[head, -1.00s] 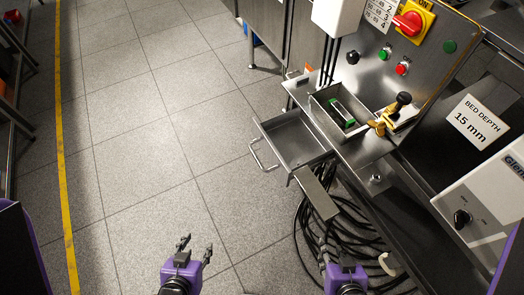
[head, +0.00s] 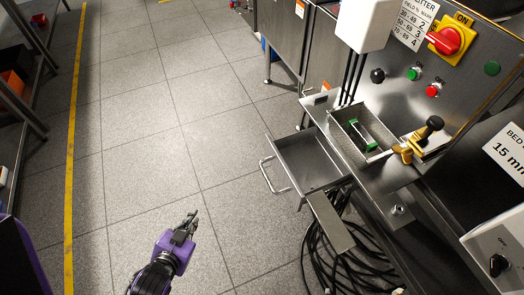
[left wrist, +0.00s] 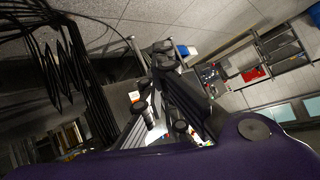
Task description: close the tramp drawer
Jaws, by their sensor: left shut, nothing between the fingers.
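The tramp drawer (head: 302,160) is a grey metal tray pulled out of the steel machine, with a wire handle (head: 270,176) on its left front. It looks empty. My left gripper (head: 191,217) is shut and empty, above the floor to the lower left of the drawer and apart from the handle. The left wrist view shows the fingers (left wrist: 165,50) close up; the drawer cannot be made out there. My right gripper is out of the head view.
A flat metal plate (head: 330,222) sticks out just in front of the drawer. Coiled black cables (head: 345,262) lie on the floor below. The machine panel (head: 455,85) with knobs and a yellow clamp (head: 416,143) rises to the right. Floor left of the drawer is clear.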

